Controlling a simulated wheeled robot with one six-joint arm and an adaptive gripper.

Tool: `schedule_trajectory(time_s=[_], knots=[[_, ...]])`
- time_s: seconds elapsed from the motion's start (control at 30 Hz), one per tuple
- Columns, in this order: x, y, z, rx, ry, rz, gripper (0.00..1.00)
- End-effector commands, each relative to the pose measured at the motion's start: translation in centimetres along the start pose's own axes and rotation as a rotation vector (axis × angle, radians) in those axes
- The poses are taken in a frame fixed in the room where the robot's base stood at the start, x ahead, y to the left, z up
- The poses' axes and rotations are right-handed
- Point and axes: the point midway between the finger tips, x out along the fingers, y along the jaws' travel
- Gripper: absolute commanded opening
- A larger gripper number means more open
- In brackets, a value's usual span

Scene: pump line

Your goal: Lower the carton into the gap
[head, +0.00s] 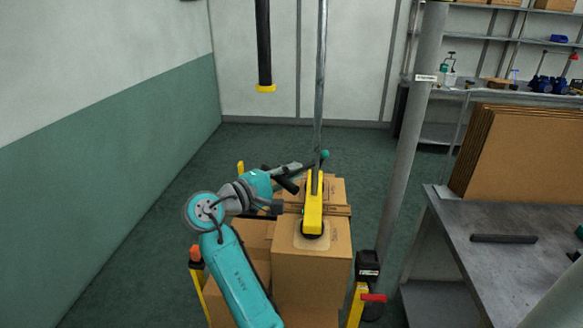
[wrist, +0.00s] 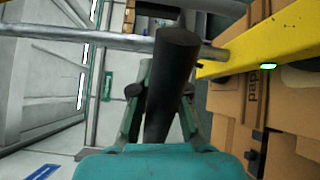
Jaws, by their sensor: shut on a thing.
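My gripper (head: 287,180) is shut on a dark round handle (wrist: 172,80), which crosses between its fingers in the wrist view. The handle is beside a yellow lifter arm (head: 313,210) hanging from a grey vertical rod. The lifter's dark foot sits on top of a brown carton (head: 312,275), which looks level. More cartons (head: 256,238) stand left of and behind it, the left ones lower. The wrist view shows the yellow arm (wrist: 250,45) and carton sides (wrist: 230,100) at the right. The gap and the carton's underside are hidden, so I cannot tell its clearance.
Yellow posts, one with an orange top (head: 195,254) and one with a black box (head: 368,262), flank the cartons. A grey column (head: 408,130) stands to the right. A metal table (head: 490,265) holds flat cardboard (head: 525,155). Floor is clear at left.

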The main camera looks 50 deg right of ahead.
Motion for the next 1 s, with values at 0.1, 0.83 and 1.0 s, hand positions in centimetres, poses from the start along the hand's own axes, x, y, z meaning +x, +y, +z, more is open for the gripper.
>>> schedule_trajectory(time_s=[0.1,0.83,1.0], knots=[[0.0,-3.7,-0.7,-0.017,0.000,-0.007,0.00],[0.0,-7.3,-1.4,-0.007,0.000,-0.005,0.39],[0.0,-7.3,-1.4,-0.007,0.000,-0.005,0.39]])
